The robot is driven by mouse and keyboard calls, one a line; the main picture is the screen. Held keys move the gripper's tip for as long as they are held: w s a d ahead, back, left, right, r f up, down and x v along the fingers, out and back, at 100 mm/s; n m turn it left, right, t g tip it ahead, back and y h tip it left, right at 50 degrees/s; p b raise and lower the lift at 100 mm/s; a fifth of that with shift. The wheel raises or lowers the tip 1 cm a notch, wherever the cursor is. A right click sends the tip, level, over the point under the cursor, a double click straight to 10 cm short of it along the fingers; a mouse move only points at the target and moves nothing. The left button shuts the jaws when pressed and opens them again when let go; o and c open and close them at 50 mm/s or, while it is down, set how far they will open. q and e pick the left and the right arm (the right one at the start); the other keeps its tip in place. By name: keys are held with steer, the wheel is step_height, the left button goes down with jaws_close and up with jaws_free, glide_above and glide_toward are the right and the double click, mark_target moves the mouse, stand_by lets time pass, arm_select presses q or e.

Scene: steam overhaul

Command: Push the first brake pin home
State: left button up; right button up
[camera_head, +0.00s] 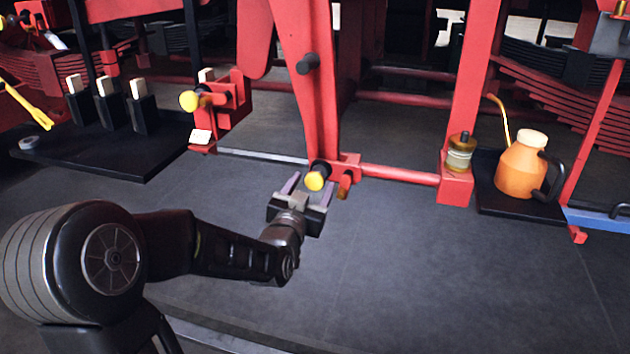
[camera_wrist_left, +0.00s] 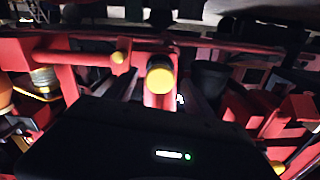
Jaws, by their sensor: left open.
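A brake pin with a round yellow head (camera_head: 316,180) sits at the red bracket at the foot of the red hanger (camera_head: 312,100). The yellow head also shows large in the left wrist view (camera_wrist_left: 160,76), in front of the red upright. My left gripper (camera_head: 307,186) is open and empty, just in front of this pin, with its fingers pointing at the bracket. I cannot tell whether a finger touches the head. Another yellow-headed pin (camera_head: 189,101) shows at the red bracket further left. My right gripper is in neither view.
A black tray (camera_head: 110,155) with several upright black holders lies at the left. An orange oil can (camera_head: 521,168) and a small jar (camera_head: 460,152) stand at the right. A red cross bar (camera_head: 400,174) runs right from the bracket. The dark floor in front is clear.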

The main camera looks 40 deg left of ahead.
arm_select(q)
steer(key=v, duration=0.4)
steer(key=shift+s+d, duration=0.1)
steer(key=shift+s, duration=0.2)
